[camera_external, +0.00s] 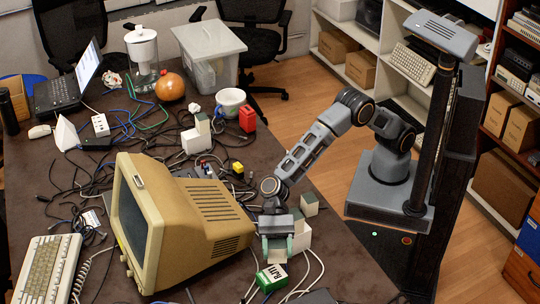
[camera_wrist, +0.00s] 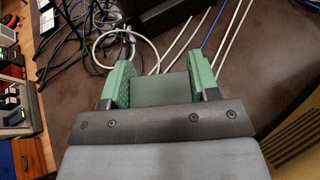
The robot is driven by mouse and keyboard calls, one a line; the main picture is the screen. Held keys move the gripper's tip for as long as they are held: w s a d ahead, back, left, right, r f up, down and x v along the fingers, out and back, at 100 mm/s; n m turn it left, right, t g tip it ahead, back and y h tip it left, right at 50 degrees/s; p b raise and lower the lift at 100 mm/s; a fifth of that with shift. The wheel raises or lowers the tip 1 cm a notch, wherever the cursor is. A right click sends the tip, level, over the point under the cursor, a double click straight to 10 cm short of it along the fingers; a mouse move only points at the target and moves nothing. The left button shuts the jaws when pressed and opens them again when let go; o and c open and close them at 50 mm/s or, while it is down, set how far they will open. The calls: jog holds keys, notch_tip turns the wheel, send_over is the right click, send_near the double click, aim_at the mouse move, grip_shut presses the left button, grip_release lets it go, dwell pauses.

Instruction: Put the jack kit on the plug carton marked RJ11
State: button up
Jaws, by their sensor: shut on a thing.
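My gripper (camera_external: 277,248) is over the front part of the dark table, just right of the beige monitor. In the wrist view, the green pads of my gripper (camera_wrist: 160,84) are shut on a dark green block-like thing (camera_wrist: 160,91), which I take for the jack kit. Its lower part is hidden by the gripper body, and no label on it can be read. A small green and white carton (camera_external: 271,278) lies just below my gripper in the external view. Its upside-down print looks like RJ11. I cannot tell the height of the held thing above it.
The beige monitor (camera_external: 190,220) stands close on the left. Pale boxes with greenish tops (camera_external: 309,204) stand just right of my gripper. Loose cables (camera_external: 312,268) run around the carton. The table's right front is mostly clear.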

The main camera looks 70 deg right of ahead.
jog(key=shift+w+a+f, duration=0.2)
jog(key=shift+a+f, duration=0.25)
jog(key=shift+f, duration=0.15)
jog(key=shift+w+a+f, duration=0.2)
jog(key=shift+a+f, duration=0.2)
jog(key=shift+f, duration=1.7)
jog(key=shift+f, duration=0.1)
jog(key=shift+f+b, duration=0.15)
jog(key=shift+b, duration=0.15)
jog(key=o, duration=1)
